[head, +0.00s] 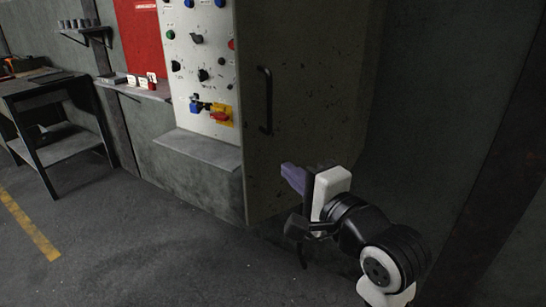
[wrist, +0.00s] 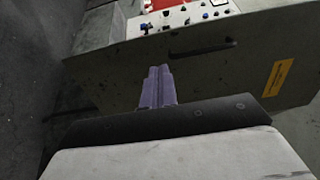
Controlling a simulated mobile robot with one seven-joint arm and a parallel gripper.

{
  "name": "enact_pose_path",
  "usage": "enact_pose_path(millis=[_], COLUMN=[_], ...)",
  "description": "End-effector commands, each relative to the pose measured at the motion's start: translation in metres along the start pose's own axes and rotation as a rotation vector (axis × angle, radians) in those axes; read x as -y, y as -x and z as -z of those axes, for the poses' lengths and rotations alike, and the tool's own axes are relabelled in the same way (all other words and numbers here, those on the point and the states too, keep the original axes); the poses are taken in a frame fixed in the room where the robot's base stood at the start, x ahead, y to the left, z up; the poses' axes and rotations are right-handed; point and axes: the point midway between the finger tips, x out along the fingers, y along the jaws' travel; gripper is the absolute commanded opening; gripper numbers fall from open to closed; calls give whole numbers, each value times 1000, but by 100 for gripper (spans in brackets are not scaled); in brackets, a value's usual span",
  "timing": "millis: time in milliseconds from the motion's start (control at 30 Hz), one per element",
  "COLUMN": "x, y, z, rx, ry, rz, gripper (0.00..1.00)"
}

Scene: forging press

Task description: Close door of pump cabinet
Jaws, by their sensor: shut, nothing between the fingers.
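The pump cabinet door appears to be the tall grey-green panel (head: 300,75) with a black vertical bar handle (head: 265,100). It stands out at an angle beside the white control panel; its hinge side and the cabinet inside are not clearly visible. In the wrist view the door (wrist: 120,80) spans the picture, with its handle (wrist: 203,47) beyond and to the right of the fingers. My gripper (head: 291,177) is below and right of the handle, in front of the door's lower part. Its purple fingers (wrist: 156,85) are together and empty. Contact with the door cannot be told.
A white control panel (head: 195,55) with coloured knobs stands left of the door, above a grey ledge (head: 195,148). A dark workbench (head: 50,90) is at far left. A yellow label (wrist: 278,77) is on the door. The floor (head: 120,240) at left is clear.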

Motion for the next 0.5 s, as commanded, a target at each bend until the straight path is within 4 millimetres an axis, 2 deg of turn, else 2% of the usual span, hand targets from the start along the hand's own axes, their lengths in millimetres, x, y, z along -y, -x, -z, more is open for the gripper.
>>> enact_pose_path(millis=[500], x=[3], y=[-103], z=[-1], rx=[3], ry=[3], rz=[0], gripper=[0])
